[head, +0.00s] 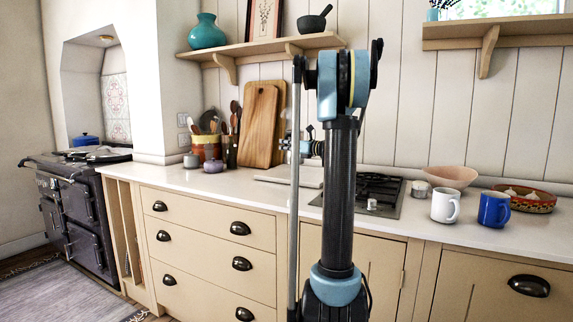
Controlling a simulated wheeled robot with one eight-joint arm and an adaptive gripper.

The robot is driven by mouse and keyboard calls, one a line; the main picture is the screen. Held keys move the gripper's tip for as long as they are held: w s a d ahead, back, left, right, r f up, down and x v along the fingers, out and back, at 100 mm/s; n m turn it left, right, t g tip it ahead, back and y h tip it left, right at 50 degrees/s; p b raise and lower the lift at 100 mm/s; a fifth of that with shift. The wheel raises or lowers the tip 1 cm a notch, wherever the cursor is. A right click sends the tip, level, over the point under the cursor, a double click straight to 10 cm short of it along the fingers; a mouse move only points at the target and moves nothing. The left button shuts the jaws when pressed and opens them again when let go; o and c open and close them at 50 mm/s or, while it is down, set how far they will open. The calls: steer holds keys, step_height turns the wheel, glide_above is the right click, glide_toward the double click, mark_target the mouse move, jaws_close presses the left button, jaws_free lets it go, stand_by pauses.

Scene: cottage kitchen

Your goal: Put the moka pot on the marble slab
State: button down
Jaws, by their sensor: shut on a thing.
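A pale, flat slab (273,178), which looks like the marble slab, lies on the counter left of the hob. My arm's upright link stands in front of its right part. A small part of my wrist shows left of that link, above the slab. My gripper's fingers are hidden behind my own arm. I cannot make out the moka pot anywhere; anything held in the fingers is also hidden.
The black hob (385,190) is partly behind my arm. Right of it stand a pink bowl (450,177), a white mug (445,206), a blue mug (494,209) and a patterned bowl (532,203). Wooden boards (259,125) and a utensil crock (207,148) stand left.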

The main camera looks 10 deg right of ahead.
steer(key=shift+a+f, duration=0.2)
steer(key=shift+f, duration=2.7)
steer(key=c, duration=1.6)
jaws_free()
steer(key=shift+c, duration=0.2)
steer(key=shift+s, duration=0.1)
steer(key=v, duration=1.2)
